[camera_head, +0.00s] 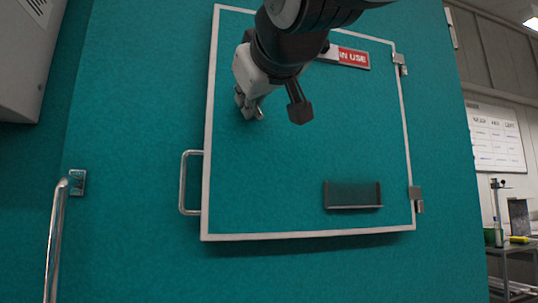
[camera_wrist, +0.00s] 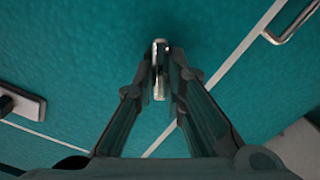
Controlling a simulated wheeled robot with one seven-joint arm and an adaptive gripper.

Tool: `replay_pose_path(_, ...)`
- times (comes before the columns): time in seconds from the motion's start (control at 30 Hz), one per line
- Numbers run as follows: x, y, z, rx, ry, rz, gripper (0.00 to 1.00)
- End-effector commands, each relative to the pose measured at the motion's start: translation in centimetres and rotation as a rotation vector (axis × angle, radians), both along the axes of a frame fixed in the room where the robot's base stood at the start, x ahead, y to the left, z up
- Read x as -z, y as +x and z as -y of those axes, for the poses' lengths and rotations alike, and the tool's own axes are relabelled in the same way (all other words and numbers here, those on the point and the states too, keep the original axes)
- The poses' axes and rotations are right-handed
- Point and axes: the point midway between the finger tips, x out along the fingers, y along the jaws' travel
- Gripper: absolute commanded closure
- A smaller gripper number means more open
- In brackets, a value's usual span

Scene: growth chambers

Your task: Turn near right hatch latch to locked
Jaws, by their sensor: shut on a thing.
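The teal hatch (camera_head: 300,150) with a pale frame fills the middle of the head view and is closed. My gripper (camera_head: 248,108) is at the upper left part of the hatch, near the frame's left side. In the wrist view my gripper (camera_wrist: 162,80) is shut on a small bright metal latch (camera_wrist: 159,46), which stands between the fingertips. The latch's far end shows beyond the fingers; its base is partly hidden by them. In the head view my fingers and wrist hide most of the latch, so its angle is hard to tell there.
A metal pull handle (camera_head: 185,183) stands out left of the frame. An "IN USE" sign (camera_head: 353,57) is at the hatch top, partly behind my arm. A shallow holder (camera_head: 352,195) is at lower right. Hinges (camera_head: 416,199) are on the right edge. Another handle (camera_head: 55,235) is far left.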

Motion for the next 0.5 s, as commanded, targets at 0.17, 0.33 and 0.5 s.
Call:
replay_pose_path(0.17,0.06,-0.05,-0.16,-0.002,-0.164,0.045,1.0)
replay_pose_path(0.33,0.15,-0.07,-0.25,-0.002,-0.319,0.089,1.0)
replay_pose_path(0.5,0.17,-0.08,-0.28,-0.002,-0.474,0.135,1.0)
